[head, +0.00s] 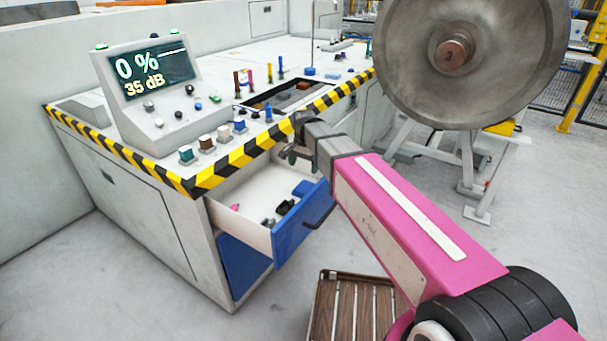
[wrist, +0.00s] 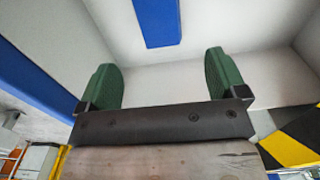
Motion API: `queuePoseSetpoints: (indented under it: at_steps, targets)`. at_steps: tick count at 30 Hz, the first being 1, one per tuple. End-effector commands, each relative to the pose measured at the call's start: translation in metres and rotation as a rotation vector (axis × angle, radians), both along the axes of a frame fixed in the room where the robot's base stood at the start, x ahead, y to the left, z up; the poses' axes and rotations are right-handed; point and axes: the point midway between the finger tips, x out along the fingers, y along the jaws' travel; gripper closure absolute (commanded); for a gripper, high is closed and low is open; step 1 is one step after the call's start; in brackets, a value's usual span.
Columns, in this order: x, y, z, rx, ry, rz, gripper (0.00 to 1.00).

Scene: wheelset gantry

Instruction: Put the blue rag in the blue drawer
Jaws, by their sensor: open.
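The blue drawer (head: 291,232) is pulled open from the bench, with a blue front, dark handle and white inside. Small pink, dark and blue items lie in it. A flat blue piece (head: 303,188) lies near its right side; a blue strip (wrist: 157,20) shows inside white walls in the wrist view. I cannot tell whether either is the blue rag. My gripper (head: 293,152) is above the drawer, beside the bench edge. Its green fingers (wrist: 164,78) are apart in the wrist view, with nothing between them.
The bench edge with yellow-black stripes (head: 240,158) is close to my gripper. A control panel (head: 150,85) and several small coloured parts stand on top. A large metal wheel (head: 410,50) is at the right. A slatted wooden crate (head: 350,310) is on the floor below.

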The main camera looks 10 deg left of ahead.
Motion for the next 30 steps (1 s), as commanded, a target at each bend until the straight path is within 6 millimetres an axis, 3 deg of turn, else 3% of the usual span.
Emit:
queuePoseSetpoints:
  at_steps: [7,30]
  targets:
    - [0.0,0.0,0.015,0.0,0.0,0.0,0.09]
    - [0.0,0.0,0.016,0.0,0.0,0.0,0.09]
